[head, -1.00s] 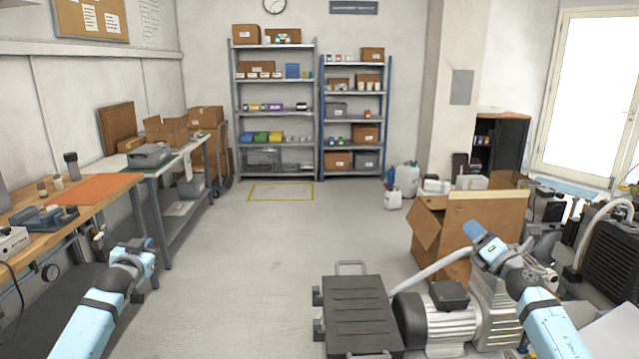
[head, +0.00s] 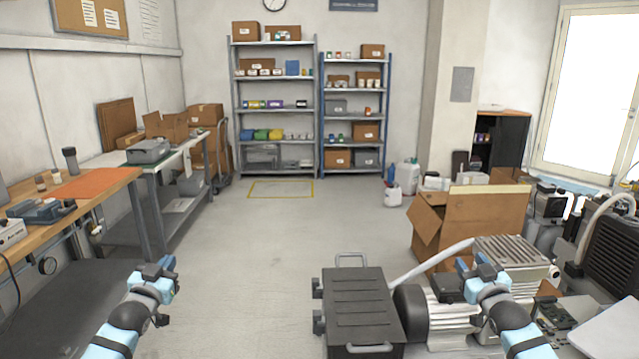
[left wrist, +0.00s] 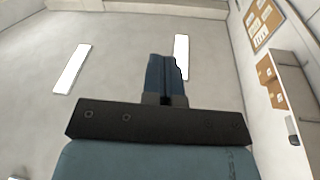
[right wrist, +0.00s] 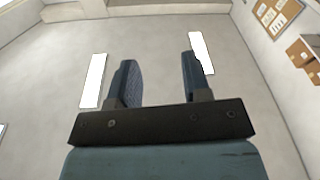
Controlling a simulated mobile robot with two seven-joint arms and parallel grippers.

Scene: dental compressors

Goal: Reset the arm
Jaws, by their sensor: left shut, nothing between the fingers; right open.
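My left gripper (head: 160,266) is at the lower left in the head view, over the floor beside the workbench. In the left wrist view its fingers (left wrist: 165,80) are together with nothing between them. My right gripper (head: 476,265) is at the lower right, in front of the compressor (head: 505,255) and hiding part of it. In the right wrist view its fingers (right wrist: 157,82) stand apart with nothing between them. Both wrist views look toward the ceiling and walls, so both grippers point upward.
A black case (head: 358,308) stands at the bottom centre, next to the compressor's motor. An open cardboard box (head: 485,215) is behind the compressor. A wooden workbench (head: 110,188) runs along the left. Shelves (head: 275,110) stand at the back. The middle floor (head: 270,230) is clear.

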